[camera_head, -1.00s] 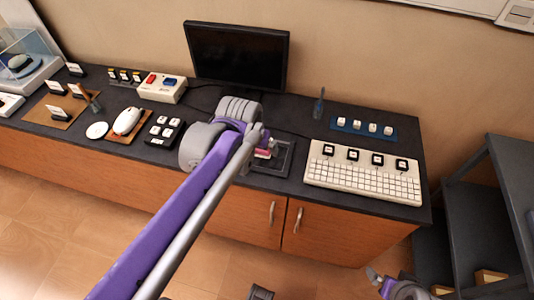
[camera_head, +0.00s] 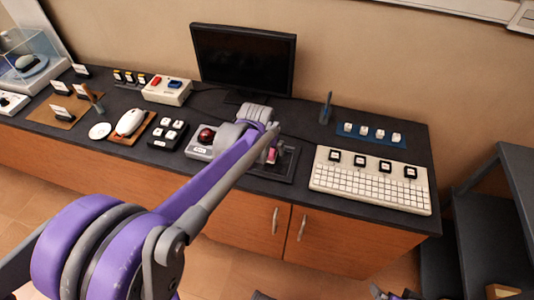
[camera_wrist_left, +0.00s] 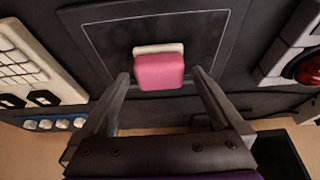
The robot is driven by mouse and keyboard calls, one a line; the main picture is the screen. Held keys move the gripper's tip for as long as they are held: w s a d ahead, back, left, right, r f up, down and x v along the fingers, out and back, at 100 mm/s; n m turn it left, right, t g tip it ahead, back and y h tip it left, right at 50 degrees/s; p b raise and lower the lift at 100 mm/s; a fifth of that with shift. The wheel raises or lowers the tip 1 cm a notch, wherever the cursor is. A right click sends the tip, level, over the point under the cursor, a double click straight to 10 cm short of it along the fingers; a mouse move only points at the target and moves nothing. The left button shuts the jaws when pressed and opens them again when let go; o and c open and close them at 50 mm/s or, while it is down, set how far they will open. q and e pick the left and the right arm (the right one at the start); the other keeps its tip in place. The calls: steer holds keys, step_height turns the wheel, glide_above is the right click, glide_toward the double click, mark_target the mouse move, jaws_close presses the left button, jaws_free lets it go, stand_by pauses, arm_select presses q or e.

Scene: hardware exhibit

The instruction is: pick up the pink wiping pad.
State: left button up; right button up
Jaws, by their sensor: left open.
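The pink wiping pad (camera_wrist_left: 158,72) has a cream backing strip along one edge. It lies on a dark square tray (camera_wrist_left: 106,38) on the counter. In the head view the pad (camera_head: 272,156) is a small pink patch, partly hidden by my left arm. My left gripper (camera_wrist_left: 160,80) is open, its two fingers on either side of the pad in the wrist view; I see no contact. In the head view my left wrist hides most of that gripper. Part of my right gripper (camera_head: 388,292) shows at the bottom edge; its jaws are not clear.
A cream keyboard (camera_head: 370,185) lies right of the tray, with a blue strip of white keycaps (camera_head: 370,133) behind. A monitor (camera_head: 243,60) stands at the back. A red trackball (camera_head: 206,136) sits left of the tray. Dark shelves (camera_head: 480,230) stand at far right.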

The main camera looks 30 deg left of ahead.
mark_target(267, 149)
arm_select(q)
steer(key=shift+w+f, duration=0.25)
steer(key=shift+f, duration=0.25)
steer(key=c, duration=1.2)
steer(key=shift+r, duration=0.1)
steer(key=shift+c, duration=0.2)
step_height(267, 149, up, 10)
steer(key=shift+f+p, duration=0.1)
steer(key=shift+p, duration=0.55)
steer(key=o, duration=0.7)
steer(key=c, duration=0.5)
